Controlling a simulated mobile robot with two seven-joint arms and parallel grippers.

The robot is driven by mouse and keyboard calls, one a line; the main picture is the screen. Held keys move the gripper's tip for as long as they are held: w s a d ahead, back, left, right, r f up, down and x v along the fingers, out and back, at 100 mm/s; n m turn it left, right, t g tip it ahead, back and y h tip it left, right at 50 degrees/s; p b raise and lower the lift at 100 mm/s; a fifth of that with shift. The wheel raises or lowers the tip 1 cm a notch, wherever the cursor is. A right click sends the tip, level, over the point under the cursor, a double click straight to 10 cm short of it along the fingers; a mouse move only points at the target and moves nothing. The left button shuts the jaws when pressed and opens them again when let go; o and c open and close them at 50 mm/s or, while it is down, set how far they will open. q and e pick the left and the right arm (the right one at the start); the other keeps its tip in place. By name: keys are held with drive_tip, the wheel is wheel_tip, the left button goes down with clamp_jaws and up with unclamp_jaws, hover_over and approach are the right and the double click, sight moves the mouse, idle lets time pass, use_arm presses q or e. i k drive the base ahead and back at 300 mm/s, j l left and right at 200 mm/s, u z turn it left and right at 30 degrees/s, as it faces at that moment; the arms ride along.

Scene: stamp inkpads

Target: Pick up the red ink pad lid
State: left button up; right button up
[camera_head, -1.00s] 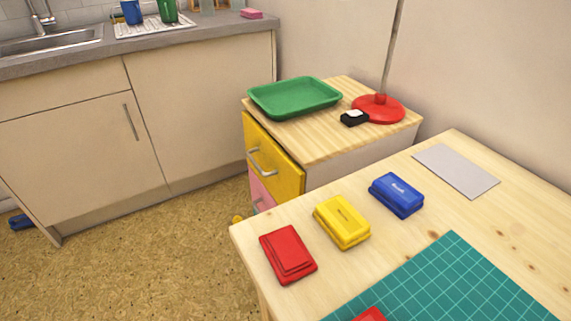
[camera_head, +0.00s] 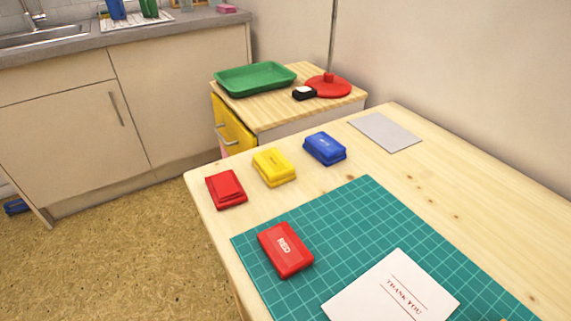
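The red ink pad lid (camera_head: 286,249), a red block with a white label that seems to read RED, lies on the left part of the green cutting mat (camera_head: 350,207). A red ink pad base (camera_head: 226,188) sits on the wooden table at its far left corner; its top shows an inset rectangle and no label. Lid and base lie apart. Neither of my grippers is in view.
A yellow ink pad (camera_head: 274,167) and a blue ink pad (camera_head: 325,149) stand right of the red base. A white THANK YOU card (camera_head: 391,290) lies on the mat. A grey sheet (camera_head: 385,132) lies at the back. The table's right side is clear.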

sight(288, 255)
drive_tip(key=i+l+u, duration=0.15)
drive_tip(key=u, duration=0.3)
drive_tip(key=l+u, duration=0.25)
drive_tip(key=u, duration=0.25)
drive_tip(key=i+l, duration=0.05)
